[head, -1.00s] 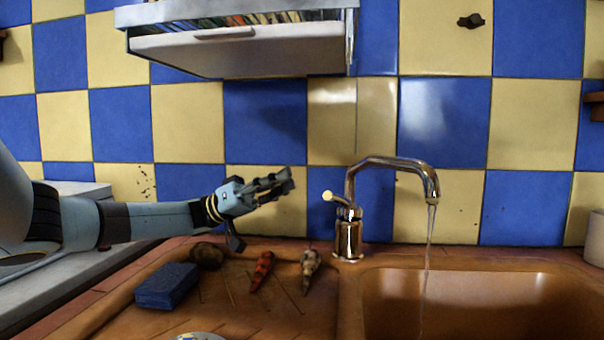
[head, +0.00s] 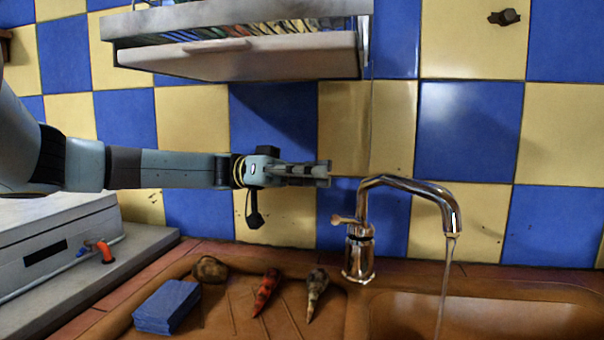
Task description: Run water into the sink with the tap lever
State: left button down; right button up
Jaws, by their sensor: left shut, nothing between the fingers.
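The chrome tap (head: 360,255) stands at the back edge of the brown sink (head: 480,315). Its spout arches to the right. A stream of water (head: 444,285) runs from the spout down into the basin. The small tap lever (head: 344,219) points left from the top of the tap body. My left gripper (head: 328,174) is shut and empty. It shows above and slightly left of the lever, apart from it in the picture. My right gripper is not in view.
A blue sponge (head: 166,307), a brown lump (head: 209,269), a red shell-like thing (head: 266,292) and a speckled one (head: 317,293) lie on the drainboard. A rack (head: 240,55) hangs above my left arm. A white appliance (head: 60,250) stands at the left.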

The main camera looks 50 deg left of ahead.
aim_at(354, 224)
pick_arm(q)
jog(key=x, duration=0.5)
jog(key=shift+s+d+f, duration=0.1)
jog(key=shift+f, duration=0.1)
jog(key=f, duration=0.1)
jog(key=s+f, duration=0.1)
jog(key=f, duration=0.1)
jog(key=shift+s+a+f, duration=0.1)
jog(key=shift+s+a, duration=0.05)
jog(key=shift+a, duration=0.2)
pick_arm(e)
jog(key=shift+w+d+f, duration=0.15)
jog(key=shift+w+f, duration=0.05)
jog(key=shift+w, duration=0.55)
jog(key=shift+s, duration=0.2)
